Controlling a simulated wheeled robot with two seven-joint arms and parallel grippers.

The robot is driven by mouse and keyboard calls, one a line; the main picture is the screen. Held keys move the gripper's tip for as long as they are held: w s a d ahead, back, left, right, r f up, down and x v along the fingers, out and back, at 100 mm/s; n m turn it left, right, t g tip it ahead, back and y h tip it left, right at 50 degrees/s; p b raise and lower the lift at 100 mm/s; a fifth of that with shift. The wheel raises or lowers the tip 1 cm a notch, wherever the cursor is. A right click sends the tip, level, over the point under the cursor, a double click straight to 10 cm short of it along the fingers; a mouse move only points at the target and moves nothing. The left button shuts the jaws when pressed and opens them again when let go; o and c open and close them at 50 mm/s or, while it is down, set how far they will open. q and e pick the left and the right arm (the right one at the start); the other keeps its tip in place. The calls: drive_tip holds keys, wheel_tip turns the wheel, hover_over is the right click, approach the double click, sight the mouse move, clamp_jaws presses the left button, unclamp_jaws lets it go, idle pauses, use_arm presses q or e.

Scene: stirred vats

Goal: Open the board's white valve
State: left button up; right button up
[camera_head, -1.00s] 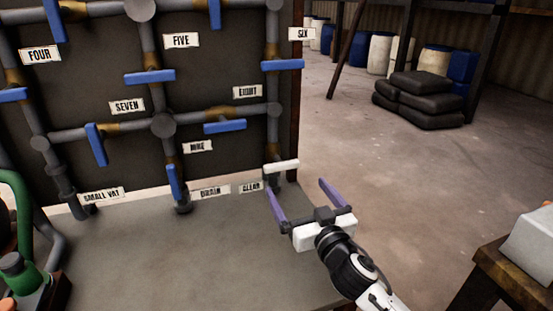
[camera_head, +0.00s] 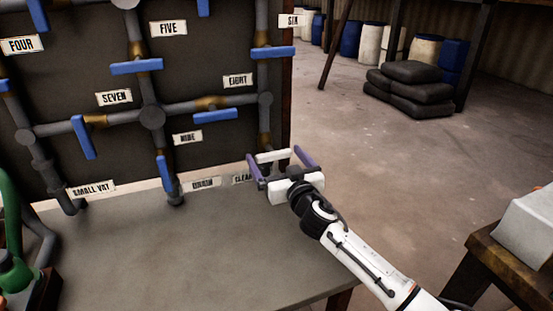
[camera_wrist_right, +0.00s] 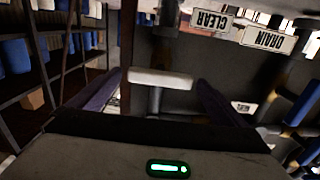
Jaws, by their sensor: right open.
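The white valve handle (camera_head: 272,156) sits at the lower right of the board (camera_head: 215,80), by the "CLEAR" label, and lies roughly level. In the right wrist view the white handle (camera_wrist_right: 160,78) lies crosswise between the two purple fingers. My right gripper (camera_head: 280,162) is open, with its fingers on either side of the handle. Whether a finger touches the handle cannot be told. My left gripper is not in view.
Several blue valve handles (camera_head: 136,67) sit on the board's grey pipes. The grey bench top (camera_head: 180,250) before the board is mostly clear. A green hose (camera_head: 12,220) is at the left. A wooden table with a pale box (camera_head: 530,235) stands at the right.

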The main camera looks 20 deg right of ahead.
drive_tip(key=shift+c, duration=1.1)
drive_tip(key=c, duration=0.8)
